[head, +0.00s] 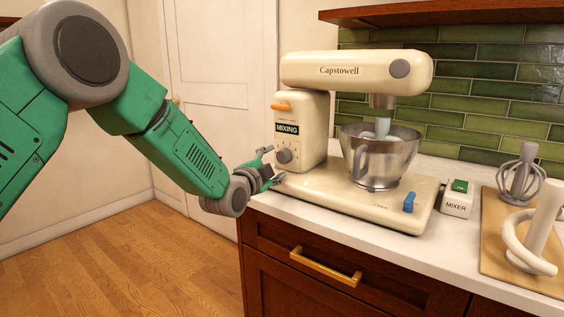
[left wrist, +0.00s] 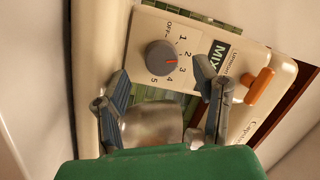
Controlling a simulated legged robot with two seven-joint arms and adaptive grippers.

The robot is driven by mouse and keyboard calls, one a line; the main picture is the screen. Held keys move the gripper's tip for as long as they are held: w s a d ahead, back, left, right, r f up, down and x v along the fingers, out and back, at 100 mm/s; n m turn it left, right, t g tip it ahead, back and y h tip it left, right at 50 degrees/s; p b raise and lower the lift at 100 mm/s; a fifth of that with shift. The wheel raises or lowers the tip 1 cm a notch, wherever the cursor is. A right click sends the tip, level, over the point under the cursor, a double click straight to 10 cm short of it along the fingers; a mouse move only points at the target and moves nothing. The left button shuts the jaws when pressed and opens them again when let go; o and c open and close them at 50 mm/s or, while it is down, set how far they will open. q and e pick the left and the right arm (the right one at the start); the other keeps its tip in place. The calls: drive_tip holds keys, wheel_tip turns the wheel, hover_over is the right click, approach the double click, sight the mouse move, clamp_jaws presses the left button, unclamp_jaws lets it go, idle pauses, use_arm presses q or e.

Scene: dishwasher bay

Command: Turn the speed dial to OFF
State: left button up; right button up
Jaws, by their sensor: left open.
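The grey speed dial (head: 284,156) sits on the control panel of the cream stand mixer (head: 357,71), below a lit "MIXING" display (head: 287,129). In the left wrist view the dial (left wrist: 160,57) has a red mark facing the 2–3 side of its scale; OFF (left wrist: 142,26) is printed at the scale's other end. My left gripper (head: 274,165) is open beside the dial. In the left wrist view its two fingers (left wrist: 160,72) are spread, with the dial showing between and just beyond their tips. Whether they touch it I cannot tell. My right gripper is out of view.
An orange lever (head: 281,107) is above the panel. A steel bowl (head: 378,166) is under the mixer head. A blue lever (head: 409,203) is on the base. A MIXER switch box (head: 457,199) and a board with attachments (head: 494,242) are to the right. Floor on the left is clear.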

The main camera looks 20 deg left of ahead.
sight(281, 159)
use_arm(q)
drive_tip(key=shift+w+a+f, duration=0.1)
drive_tip(key=shift+w+a, duration=0.05)
drive_tip(key=shift+w, duration=1.1)
drive_tip(key=shift+w+d, duration=0.45)
drive_tip(key=shift+w, duration=0.05)
drive_tip(key=shift+w+d, duration=0.15)
drive_tip(key=shift+d, duration=0.45)
drive_tip(key=shift+a, duration=0.55)
drive_tip(key=c, duration=1.1)
